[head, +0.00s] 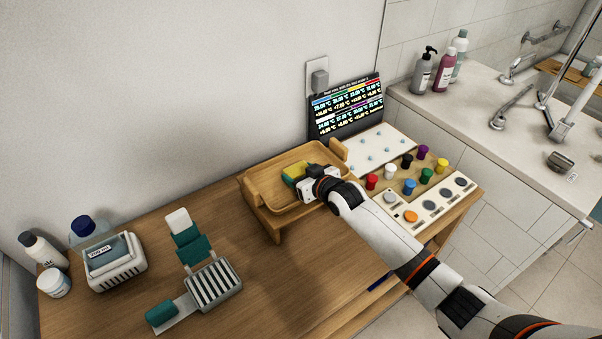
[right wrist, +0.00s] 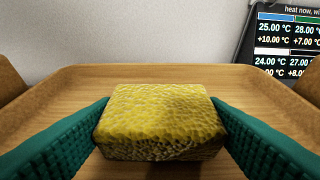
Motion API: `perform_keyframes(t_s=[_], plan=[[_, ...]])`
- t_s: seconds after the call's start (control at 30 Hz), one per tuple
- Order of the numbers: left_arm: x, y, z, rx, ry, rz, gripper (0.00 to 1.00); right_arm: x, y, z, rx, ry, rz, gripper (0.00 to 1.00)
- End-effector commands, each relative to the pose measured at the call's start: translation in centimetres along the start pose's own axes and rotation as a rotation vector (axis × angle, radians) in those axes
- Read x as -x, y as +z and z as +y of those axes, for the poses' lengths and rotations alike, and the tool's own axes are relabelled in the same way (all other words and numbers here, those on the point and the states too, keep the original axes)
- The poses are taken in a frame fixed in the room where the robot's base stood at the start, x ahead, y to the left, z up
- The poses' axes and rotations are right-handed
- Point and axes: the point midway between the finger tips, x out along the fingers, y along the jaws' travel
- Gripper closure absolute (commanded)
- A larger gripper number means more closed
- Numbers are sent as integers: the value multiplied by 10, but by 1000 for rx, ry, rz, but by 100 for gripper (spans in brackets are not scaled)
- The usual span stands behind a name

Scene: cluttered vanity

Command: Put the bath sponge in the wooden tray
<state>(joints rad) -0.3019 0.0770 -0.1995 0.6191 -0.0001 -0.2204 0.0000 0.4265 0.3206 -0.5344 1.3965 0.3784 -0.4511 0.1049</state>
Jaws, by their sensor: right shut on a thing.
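The bath sponge (right wrist: 160,122) is a yellow, textured block. In the right wrist view it sits between the two green fingers of my right gripper (right wrist: 161,125), which touch its left and right sides. The sponge also shows in the head view (head: 293,172), partly hidden by the gripper (head: 305,180). The wooden tray (head: 262,207) is raised on the table, and the sponge is within its outline. In the right wrist view the tray's back rim (right wrist: 160,72) lies behind the sponge. I cannot tell whether the sponge touches the tray floor. My left gripper is not in view.
A panel with colored knobs (head: 410,187) and a display screen (head: 346,107) stand right of the tray. The table's middle is clear.

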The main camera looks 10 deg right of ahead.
Motion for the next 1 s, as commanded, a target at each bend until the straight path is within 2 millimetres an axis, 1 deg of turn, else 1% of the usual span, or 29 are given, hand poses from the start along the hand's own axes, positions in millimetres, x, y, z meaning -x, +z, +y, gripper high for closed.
perform_keyframes(t_s=[0.17, 0.2, 0.27, 0.3, 0.33, 0.6, 0.67, 0.73, 0.87, 1.0], plan=[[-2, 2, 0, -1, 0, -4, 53, -1, -3, 0, 0, 0, 0, 56], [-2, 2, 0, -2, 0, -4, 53, -1, -3, 0, 0, 0, 0, 34], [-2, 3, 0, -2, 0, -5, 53, -1, -2, 0, 0, 0, 0, 24], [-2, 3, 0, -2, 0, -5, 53, -1, -2, 0, 0, 0, 0, 18], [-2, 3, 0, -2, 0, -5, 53, -1, -2, 0, 0, 0, 0, 14], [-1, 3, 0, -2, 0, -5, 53, -1, -1, 0, 0, 0, 0, 14], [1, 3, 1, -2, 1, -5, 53, 0, 2, 0, 0, 0, -1, 14], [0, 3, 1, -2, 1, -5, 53, 4, 0, 0, 0, 0, -1, 14], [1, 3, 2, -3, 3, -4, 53, 21, 0, 0, 1, 0, 0, 14], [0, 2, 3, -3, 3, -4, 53, 48, 0, 0, 1, 1, -1, 14]])
